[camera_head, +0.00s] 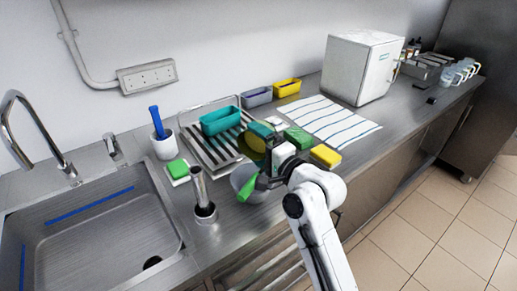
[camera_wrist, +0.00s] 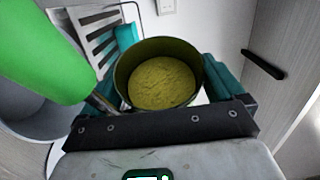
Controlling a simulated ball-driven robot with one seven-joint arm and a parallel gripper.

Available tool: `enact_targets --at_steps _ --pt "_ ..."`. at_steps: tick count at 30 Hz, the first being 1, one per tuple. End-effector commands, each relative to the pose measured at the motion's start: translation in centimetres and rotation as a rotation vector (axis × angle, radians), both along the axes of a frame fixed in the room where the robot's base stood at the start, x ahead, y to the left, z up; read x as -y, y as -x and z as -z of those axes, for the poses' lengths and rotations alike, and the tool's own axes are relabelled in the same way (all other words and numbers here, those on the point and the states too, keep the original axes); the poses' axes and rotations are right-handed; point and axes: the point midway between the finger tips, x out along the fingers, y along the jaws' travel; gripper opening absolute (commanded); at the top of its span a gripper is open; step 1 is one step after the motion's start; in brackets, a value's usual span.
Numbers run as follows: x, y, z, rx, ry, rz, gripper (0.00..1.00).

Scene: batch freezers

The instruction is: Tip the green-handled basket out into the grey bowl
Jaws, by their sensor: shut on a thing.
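The green-handled basket is a round olive pan-like vessel (camera_wrist: 158,75) with a yellowish mass inside. My gripper (camera_wrist: 160,90) is shut on it, with teal pads on either side of its body. Its green handle (camera_wrist: 45,60) passes across the left of the wrist view, joined by a short metal rod. In the head view the basket (camera_head: 252,148) shows partly behind my gripper, and the handle (camera_head: 247,188) hangs toward the lower left. The grey bowl (camera_head: 240,175) stands on the counter just below, partly hidden by the handle. It also shows at the left of the wrist view (camera_wrist: 25,115).
A teal bin (camera_head: 221,121) sits on the draining rack (camera_head: 205,150) behind. A metal cup with a cylinder (camera_head: 203,195) stands left of the bowl, beside the sink (camera_head: 90,235). Green (camera_head: 298,137) and yellow (camera_head: 325,156) blocks lie to the right. A striped cloth (camera_head: 330,120) lies beyond.

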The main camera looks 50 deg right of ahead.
Motion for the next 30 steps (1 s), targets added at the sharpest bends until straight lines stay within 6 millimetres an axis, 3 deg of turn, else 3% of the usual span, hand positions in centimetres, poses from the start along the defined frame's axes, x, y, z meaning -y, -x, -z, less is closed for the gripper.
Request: enact_targets --at_steps 7,30 --pt "-0.16 0.00 0.70 0.014 0.073 -0.001 0.58" --pt "-0.57 0.09 0.20 0.054 0.286 0.000 0.58"
